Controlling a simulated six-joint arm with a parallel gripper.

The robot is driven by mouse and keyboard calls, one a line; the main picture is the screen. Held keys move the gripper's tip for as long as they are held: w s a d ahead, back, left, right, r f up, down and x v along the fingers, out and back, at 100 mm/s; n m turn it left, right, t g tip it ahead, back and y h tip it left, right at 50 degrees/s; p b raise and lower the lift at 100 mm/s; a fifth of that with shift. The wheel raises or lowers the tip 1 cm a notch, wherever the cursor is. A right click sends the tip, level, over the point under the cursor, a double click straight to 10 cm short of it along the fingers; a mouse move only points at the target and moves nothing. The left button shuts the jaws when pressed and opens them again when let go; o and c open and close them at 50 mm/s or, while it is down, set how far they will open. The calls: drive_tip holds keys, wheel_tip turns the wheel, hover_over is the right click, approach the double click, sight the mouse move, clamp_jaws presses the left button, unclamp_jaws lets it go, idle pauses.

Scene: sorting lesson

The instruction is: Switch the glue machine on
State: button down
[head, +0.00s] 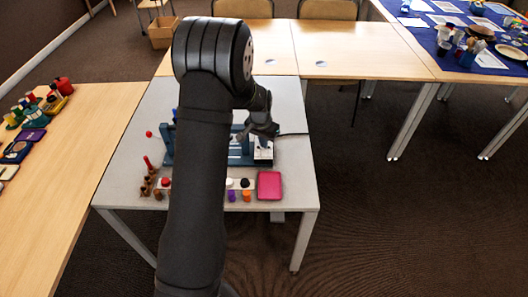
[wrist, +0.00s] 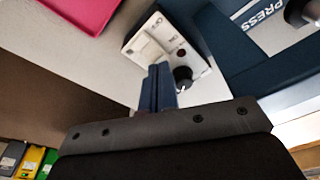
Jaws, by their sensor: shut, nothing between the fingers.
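A dark blue machine (head: 236,157) stands on the grey table, partly hidden behind my arm. In the wrist view its blue body (wrist: 225,45) carries white lettering that reads "PRESS". A white control box (head: 263,153) sits at its right end. The box also shows in the wrist view (wrist: 137,52), with a pale switch plate (wrist: 151,52), a small dark round part (wrist: 181,53) and a black knob (wrist: 183,75). My gripper (head: 263,131) is shut and empty, just above the box. In the wrist view its fingertips (wrist: 158,68) overlap the box beside the knob; I cannot tell if they touch.
A pink tray (head: 270,185) lies at the table's front right. Orange and purple pieces (head: 240,196) stand left of it, and brown pieces (head: 152,184) with a red one stand further left. The right edge of the table is clear.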

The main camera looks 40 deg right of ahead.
wheel_tip(320, 180, up, 7)
idle(1.0)
drive_tip(key=shift+f, duration=0.1)
wheel_tip(320, 180, down, 7)
idle(0.6)
